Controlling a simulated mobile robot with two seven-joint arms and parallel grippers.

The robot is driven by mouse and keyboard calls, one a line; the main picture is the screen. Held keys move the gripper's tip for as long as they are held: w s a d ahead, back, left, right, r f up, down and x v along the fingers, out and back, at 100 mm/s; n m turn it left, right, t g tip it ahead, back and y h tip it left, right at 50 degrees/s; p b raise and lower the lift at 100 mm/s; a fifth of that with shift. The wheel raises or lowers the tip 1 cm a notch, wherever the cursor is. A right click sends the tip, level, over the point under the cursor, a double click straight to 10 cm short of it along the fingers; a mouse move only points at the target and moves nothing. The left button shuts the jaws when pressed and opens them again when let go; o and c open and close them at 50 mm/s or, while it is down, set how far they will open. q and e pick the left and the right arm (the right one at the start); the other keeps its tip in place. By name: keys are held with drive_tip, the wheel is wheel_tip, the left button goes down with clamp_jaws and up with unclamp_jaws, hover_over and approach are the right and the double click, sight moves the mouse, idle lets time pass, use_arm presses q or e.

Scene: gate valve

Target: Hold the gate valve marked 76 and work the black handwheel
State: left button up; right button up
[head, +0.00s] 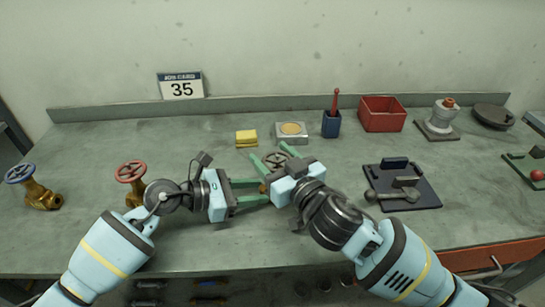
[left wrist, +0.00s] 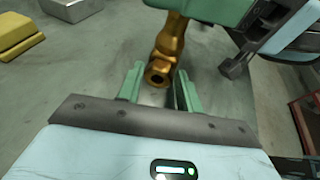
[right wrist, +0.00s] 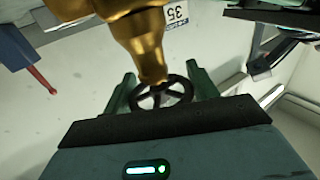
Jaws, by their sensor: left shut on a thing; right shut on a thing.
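A brass gate valve (left wrist: 168,45) with a black handwheel (head: 276,159) is held between my two grippers. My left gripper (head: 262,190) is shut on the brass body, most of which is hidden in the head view. In the left wrist view, the body's open round end shows between the fingers. My right gripper (head: 272,156) is shut on the black handwheel. In the right wrist view, the handwheel (right wrist: 160,94) sits between the fingers, with the brass body (right wrist: 140,38) beyond it. No number shows on the valve.
A job card (head: 181,87) reads 35. Valves with a blue wheel (head: 20,173) and a red wheel (head: 130,171) stand at left.

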sight(277, 155)
drive_tip(key=m+h, duration=0.1)
drive_tip(key=h, duration=0.1)
drive_tip(key=m+t+h, duration=0.1)
drive_tip(key=m+h, duration=0.1)
drive_tip(key=h, duration=0.1)
drive_tip(key=m+t+h, duration=0.1)
drive_tip(key=m+h, duration=0.1)
drive_tip(key=shift+w+d+h, duration=0.1)
drive_tip(key=shift+d+h, duration=0.2)
drive_tip(key=shift+h, duration=0.1)
drive_tip(key=shift+c, duration=0.2)
drive_tip(key=shift+d+m+h, duration=0.1)
drive_tip(key=shift+m+h, duration=0.2)
drive_tip(key=o, duration=1)
wheel_tip(277, 155, up, 10)
